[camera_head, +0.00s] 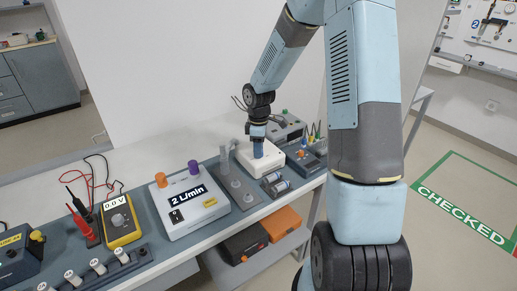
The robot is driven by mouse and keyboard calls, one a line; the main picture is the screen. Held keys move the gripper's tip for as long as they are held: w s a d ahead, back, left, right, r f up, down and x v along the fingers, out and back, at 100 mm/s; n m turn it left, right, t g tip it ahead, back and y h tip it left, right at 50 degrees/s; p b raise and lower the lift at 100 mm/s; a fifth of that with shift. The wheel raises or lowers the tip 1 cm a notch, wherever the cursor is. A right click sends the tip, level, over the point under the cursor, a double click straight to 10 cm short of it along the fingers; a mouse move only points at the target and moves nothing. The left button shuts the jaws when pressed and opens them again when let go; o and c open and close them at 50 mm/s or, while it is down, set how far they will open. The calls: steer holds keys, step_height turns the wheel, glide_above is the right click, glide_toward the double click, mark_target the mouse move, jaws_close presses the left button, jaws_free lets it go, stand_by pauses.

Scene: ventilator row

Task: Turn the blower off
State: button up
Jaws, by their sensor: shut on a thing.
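A white box-shaped unit (273,163) stands on the bench mat, right of the middle of the row. A blue upright piece (258,149), which looks like a knob, shows at its top. My gripper (257,138) comes down from above and is shut on this blue piece; the fingertips are small and partly hidden. A larger white unit (192,217) to the left reads "2 L/min", with a black switch, an orange knob and a purple knob. No label tells which unit is the blower.
Grey posts (232,178) on a base stand just left of my gripper. Metal cylinders (276,184) lie in front of the white unit. A yellow meter (121,221) reading 0.0 V and its leads are further left. Orange (281,223) and dark cases sit on the lower shelf.

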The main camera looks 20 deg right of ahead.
steer(key=shift+w+r+n, duration=0.1)
steer(key=shift+n, duration=0.5)
steer(key=o, duration=1)
steer(key=shift+o, duration=0.2)
step_height(320, 180, up, 14)
steer(key=shift+w+f, duration=0.2)
steer(key=shift+w, duration=0.05)
steer(key=shift+d, duration=0.1)
